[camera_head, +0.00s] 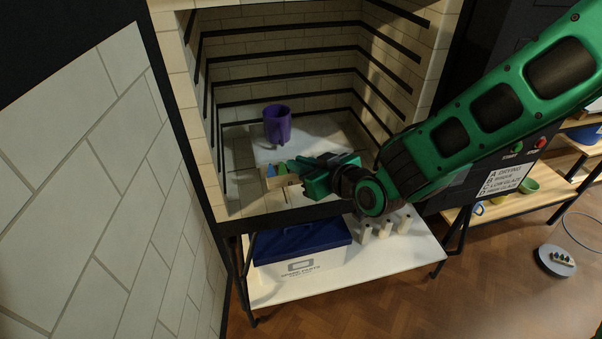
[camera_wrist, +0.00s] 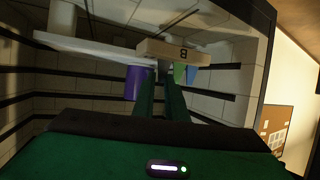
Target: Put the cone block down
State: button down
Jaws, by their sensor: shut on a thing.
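The cone block is a pale tan bar (camera_head: 280,181) with small coloured cones on it, at the front left inside the open kiln. In the wrist view the block (camera_wrist: 208,55) carries a letter B, and a green and a blue cone point down in the picture. My gripper (camera_head: 299,179) reaches in from the right and is shut on the block. In the wrist view its fingers (camera_wrist: 159,82) meet the block near its middle. Whether the block touches the kiln floor or hangs just above it, I cannot tell.
A purple notched pot (camera_head: 277,125) stands behind the block on a white kiln shelf (camera_head: 318,138). Dark-grooved brick walls close in the sides and back. Below, a blue-lidded box (camera_head: 302,247) and several pale posts stand on a white lower shelf (camera_head: 390,262).

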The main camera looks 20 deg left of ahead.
aim_at(288, 172)
jog(key=w+f, duration=0.1)
jog(key=w+a+f, duration=0.1)
jog(key=shift+w, duration=0.3)
jog(key=shift+f, duration=1.95)
jog(key=c, duration=1.8)
grip_release()
jog(key=shift+o, duration=0.2)
jog(key=shift+r, duration=0.1)
